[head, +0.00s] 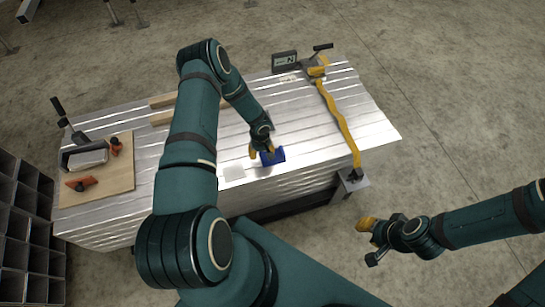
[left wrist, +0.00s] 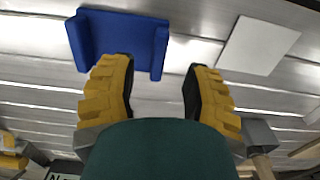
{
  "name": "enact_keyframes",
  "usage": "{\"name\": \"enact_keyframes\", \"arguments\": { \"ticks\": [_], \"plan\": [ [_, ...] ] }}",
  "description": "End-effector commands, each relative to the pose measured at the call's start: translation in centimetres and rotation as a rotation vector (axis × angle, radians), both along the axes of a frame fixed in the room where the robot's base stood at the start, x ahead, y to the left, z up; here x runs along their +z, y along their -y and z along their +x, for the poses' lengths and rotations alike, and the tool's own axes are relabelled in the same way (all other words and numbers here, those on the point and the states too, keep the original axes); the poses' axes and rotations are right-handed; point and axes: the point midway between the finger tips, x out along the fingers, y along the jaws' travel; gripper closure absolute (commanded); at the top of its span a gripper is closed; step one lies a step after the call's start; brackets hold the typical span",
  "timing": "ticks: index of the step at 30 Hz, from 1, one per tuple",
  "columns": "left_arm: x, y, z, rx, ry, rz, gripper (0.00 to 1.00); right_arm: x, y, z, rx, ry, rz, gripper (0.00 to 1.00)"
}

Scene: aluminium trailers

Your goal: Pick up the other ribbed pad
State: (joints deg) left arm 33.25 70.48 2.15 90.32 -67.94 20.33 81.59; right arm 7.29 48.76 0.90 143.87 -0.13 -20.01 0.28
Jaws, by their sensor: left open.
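A blue channel-shaped pad (head: 273,157) with raised ends lies near the front edge of the silver ribbed metal stack; no ribs are discernible on it. It also shows at the top of the left wrist view (left wrist: 118,38). My left gripper (head: 261,151) is open and empty just above and beside the pad. In the left wrist view the gap between its fingers (left wrist: 160,80) lies off the pad's middle, and one fingertip overlaps its edge. My right gripper (head: 367,227) hangs off to the right, away from the stack; its jaw opening is unclear.
A flat pale square (head: 234,172) lies left of the pad. A yellow strap (head: 338,115) runs over the stack's right side, near a dark sign (head: 284,61). A wooden board (head: 118,176) holds a dark tray and orange clips. Wood strips (head: 161,102) lie behind my left arm.

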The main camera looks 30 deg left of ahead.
Motion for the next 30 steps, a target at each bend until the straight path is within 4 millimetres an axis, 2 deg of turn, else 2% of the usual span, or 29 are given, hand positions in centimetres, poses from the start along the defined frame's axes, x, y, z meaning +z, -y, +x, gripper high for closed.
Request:
{"name": "enact_keyframes", "arguments": {
  "ticks": [1,6,16,17,18,21,30],
  "plan": [
    [-1.1,0.1,-0.1,0.001,-0.003,-0.002,0.52,-0.4,0.0,0.1,0.0,0.001,0.0,0.66],
    [-3.3,0.1,0.1,-0.001,-0.001,-0.001,0.52,-0.9,0.0,0.2,-0.001,0.004,0.0,0.66],
    [-3.7,0.1,0.1,-0.001,0.0,0.0,0.52,-0.9,0.0,0.2,-0.002,0.005,-0.001,0.66],
    [-3.7,0.1,0.1,-0.001,0.0,0.0,0.56,-0.9,0.0,0.2,-0.002,0.005,-0.001,0.66],
    [-3.7,0.1,0.1,-0.001,0.0,0.0,0.7,-0.9,0.0,0.2,-0.002,0.005,-0.001,0.66],
    [-3.7,0.1,0.1,-0.001,0.0,0.0,1.0,-0.9,0.0,0.2,-0.002,0.005,-0.001,0.66],
    [-3.7,0.1,0.1,-0.002,0.0,0.0,1.0,-0.9,0.0,0.2,-0.002,0.005,-0.001,0.66]
  ]
}}
